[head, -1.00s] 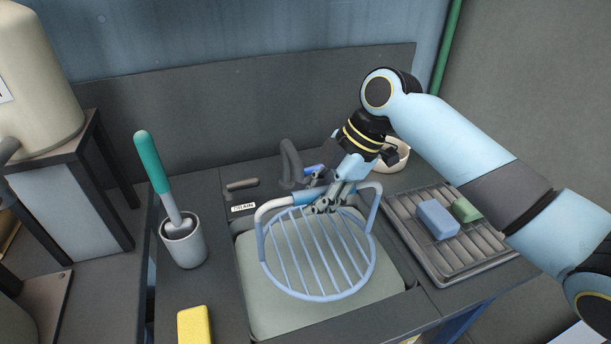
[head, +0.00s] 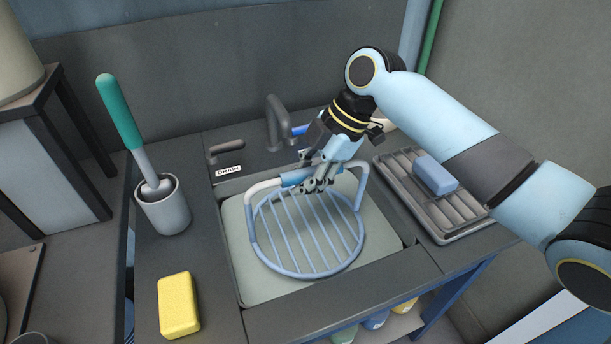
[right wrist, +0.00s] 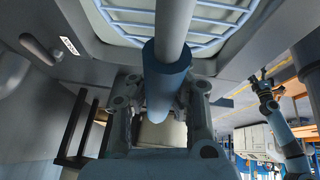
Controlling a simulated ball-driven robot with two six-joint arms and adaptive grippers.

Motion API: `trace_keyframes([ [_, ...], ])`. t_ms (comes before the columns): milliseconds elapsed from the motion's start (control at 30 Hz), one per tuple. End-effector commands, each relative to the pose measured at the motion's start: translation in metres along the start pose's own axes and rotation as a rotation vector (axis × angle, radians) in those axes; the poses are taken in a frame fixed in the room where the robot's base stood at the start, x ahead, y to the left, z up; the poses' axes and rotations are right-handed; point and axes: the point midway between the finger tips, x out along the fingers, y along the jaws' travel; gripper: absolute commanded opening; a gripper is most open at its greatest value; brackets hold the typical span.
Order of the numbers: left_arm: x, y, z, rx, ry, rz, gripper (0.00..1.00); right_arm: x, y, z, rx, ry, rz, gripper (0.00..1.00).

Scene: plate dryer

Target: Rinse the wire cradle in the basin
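The wire cradle (head: 306,232) is a round blue rack of parallel bars with an arched handle. It lies level in or just over the basin (head: 240,272); I cannot tell whether it touches the bottom. My right gripper (head: 316,180) is shut on the blue grip (head: 296,177) of its handle, from the far side. In the right wrist view, the fingers (right wrist: 158,98) flank the blue grip (right wrist: 166,72), with the cradle's bars (right wrist: 215,14) beyond. The tap (head: 276,122) stands behind the basin.
A brush (head: 124,118) stands in a grey cup (head: 164,210) left of the basin. A yellow sponge (head: 178,304) lies at front left. A ribbed tray (head: 445,222) with a blue block (head: 435,175) is on the right. A drain lever (head: 226,148) is behind the basin's left corner.

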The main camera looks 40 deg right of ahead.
Motion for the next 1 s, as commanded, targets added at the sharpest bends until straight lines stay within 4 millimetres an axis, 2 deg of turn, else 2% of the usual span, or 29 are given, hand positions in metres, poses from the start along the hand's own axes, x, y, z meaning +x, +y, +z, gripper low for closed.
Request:
trace_keyframes([
  [100, 0.011, 0.001, 0.002, 0.000, -0.001, 0.000, 1.00, 0.015, -0.002, 0.007, 0.001, 0.001, 0.000, 0.00],
  [600, 0.044, 0.005, 0.008, -0.001, -0.006, 0.002, 1.00, 0.061, -0.010, 0.029, 0.001, 0.001, 0.001, 0.00],
  [1000, 0.048, 0.006, 0.009, -0.001, -0.008, 0.002, 1.00, 0.067, -0.011, 0.032, 0.000, 0.001, 0.001, 0.00],
])
